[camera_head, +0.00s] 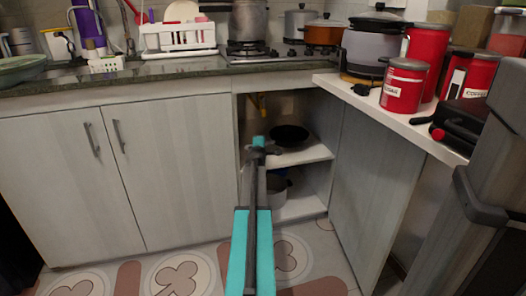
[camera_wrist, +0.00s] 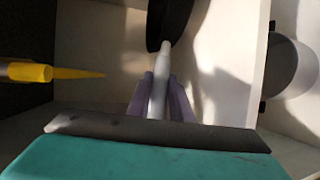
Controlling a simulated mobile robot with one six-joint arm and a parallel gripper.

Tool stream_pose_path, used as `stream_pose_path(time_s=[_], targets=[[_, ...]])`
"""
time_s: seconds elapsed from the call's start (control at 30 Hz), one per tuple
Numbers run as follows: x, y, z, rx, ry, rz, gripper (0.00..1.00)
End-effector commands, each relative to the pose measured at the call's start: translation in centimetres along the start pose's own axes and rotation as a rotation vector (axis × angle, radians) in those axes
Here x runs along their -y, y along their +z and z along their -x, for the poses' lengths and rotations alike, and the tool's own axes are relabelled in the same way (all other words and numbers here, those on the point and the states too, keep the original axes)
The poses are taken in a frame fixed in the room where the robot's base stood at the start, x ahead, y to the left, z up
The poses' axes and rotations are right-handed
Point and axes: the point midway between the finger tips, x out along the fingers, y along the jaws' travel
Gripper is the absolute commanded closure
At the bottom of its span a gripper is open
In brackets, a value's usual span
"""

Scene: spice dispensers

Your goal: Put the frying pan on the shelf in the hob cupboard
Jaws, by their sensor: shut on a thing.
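The frying pan (camera_head: 289,134) is black and shows inside the open hob cupboard, at the upper shelf (camera_head: 308,153). I cannot tell whether it rests on the shelf or hangs just above it. In the wrist view, part of the dark pan (camera_wrist: 170,18) shows at the top, with its pale grey handle pointing toward me. My gripper (camera_wrist: 160,98) is shut around that handle. In the head view, my gripper (camera_head: 264,149) reaches into the cupboard opening from the front; the arm hides part of the left side of the opening.
A grey pot (camera_head: 277,188) stands on the lower level, partly behind my arm; it also shows in the wrist view (camera_wrist: 290,68). A yellow pipe-like part (camera_head: 257,104) is at the cupboard's left, also in the wrist view (camera_wrist: 30,72). The cupboard door (camera_head: 362,185) stands open at right.

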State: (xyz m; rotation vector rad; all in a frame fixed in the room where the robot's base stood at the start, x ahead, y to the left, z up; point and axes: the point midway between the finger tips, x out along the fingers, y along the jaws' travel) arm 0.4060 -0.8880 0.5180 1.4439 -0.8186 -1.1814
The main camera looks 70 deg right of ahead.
Motion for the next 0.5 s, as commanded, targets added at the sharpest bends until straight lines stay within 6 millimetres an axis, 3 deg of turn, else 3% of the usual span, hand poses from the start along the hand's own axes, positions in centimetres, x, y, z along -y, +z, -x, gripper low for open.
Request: stream_pose_path(time_s=[0.3,0.5], targets=[[-0.2,-0.1,0.0,-0.002,0.004,0.003,1.00],[-0.3,-0.2,-1.0,-0.002,0.005,0.004,1.00]])
